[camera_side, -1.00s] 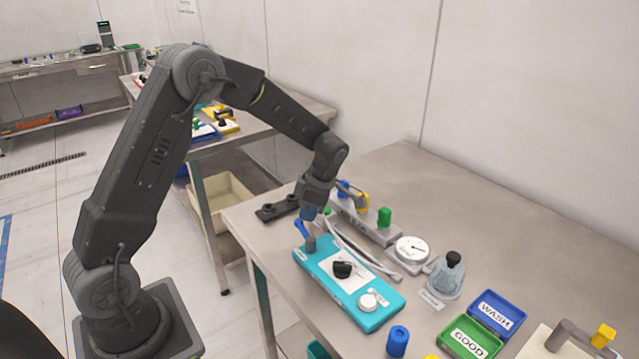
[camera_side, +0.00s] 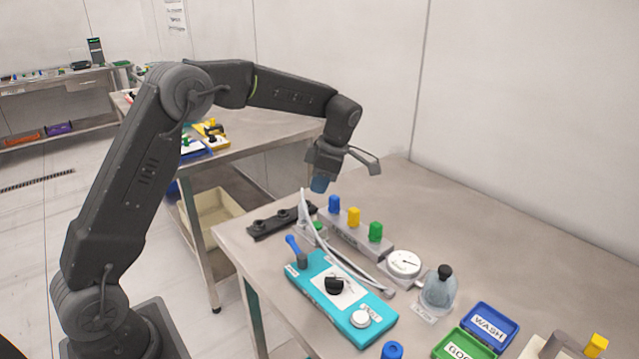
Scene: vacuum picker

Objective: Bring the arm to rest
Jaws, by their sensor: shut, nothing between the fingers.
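My gripper (camera_side: 320,183) hangs from my raised arm above the far left part of the steel table (camera_side: 520,228). A curved grey tube (camera_side: 325,242) runs beside the box.
A grey rail holds blue (camera_side: 334,204), yellow (camera_side: 353,217) and green (camera_side: 376,232) pegs. A dial gauge (camera_side: 404,263), a bottle (camera_side: 438,289), a WASH tray (camera_side: 489,327) and a green tray (camera_side: 461,346) stand to the right. The back right of the table is clear.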

